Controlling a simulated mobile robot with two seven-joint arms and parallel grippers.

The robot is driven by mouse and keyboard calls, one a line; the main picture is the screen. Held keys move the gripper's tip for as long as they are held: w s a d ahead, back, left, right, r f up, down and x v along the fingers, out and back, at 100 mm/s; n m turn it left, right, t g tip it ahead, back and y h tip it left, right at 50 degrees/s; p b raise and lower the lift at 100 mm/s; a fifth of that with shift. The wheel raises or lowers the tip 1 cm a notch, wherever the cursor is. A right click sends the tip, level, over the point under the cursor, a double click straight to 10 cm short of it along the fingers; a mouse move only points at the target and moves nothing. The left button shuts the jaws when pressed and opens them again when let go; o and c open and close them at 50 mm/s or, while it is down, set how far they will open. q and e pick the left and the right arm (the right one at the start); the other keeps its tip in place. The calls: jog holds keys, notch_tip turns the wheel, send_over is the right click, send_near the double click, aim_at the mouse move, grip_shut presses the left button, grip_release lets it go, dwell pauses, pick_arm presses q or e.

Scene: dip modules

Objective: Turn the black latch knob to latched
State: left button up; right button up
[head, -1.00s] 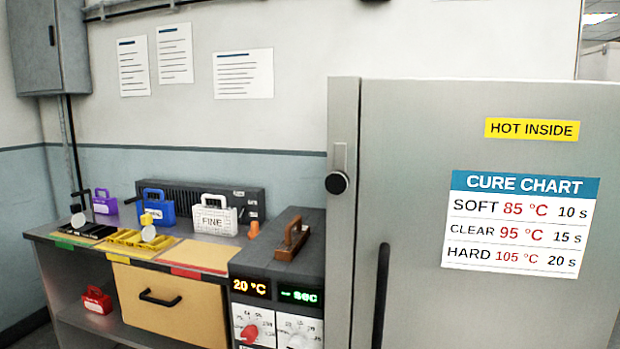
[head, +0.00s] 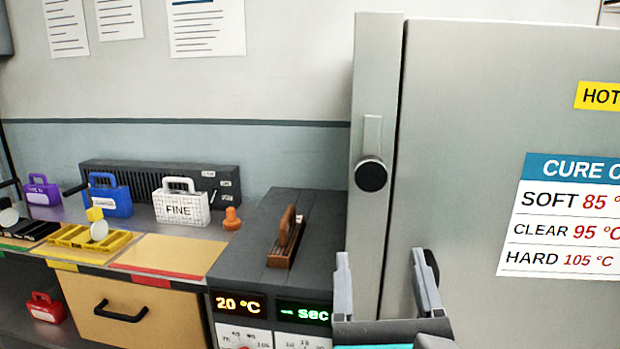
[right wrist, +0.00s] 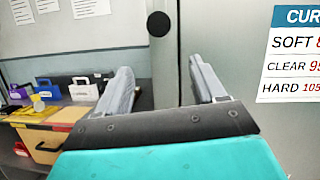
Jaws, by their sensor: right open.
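The black latch knob (head: 370,174) is round with a pale rim, on the grey frame left of the cabinet door. A grey latch bar (head: 372,131) stands upright directly above it. The knob also shows in the right wrist view (right wrist: 158,24), beyond the fingertips. My right gripper (head: 382,264) is open and empty, below the knob and apart from it, fingers pointing up in the head view. It shows from behind in the right wrist view (right wrist: 160,68). My left gripper is not in view.
The grey cabinet door (head: 470,120) looks closed; its black handle (head: 432,267) is partly hidden by my right gripper. Left of the frame, a dark control box (head: 250,250) carries a brown wooden block (head: 288,240). A bench with colored cases stands farther left.

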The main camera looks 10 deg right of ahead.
aim_at(371, 180)
jog(key=shift+n+h, duration=0.4)
jog(key=shift+n, duration=0.1)
jog(key=x, duration=0.4)
jog(key=r+p+x, duration=0.1)
jog(key=x, duration=0.3)
jog(key=r+x, duration=0.1)
jog(key=x, duration=0.3)
jog(key=shift+s+a+r+p, duration=0.1)
jog(key=shift+s+a+p, duration=0.1)
jog(key=shift+p, duration=0.2)
jog(key=shift+w+r, duration=0.1)
jog(key=shift+w, duration=0.35)
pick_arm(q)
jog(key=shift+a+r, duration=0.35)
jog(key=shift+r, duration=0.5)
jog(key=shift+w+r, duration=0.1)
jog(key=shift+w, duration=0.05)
pick_arm(e)
jog(key=c, duration=1)
grip_shut()
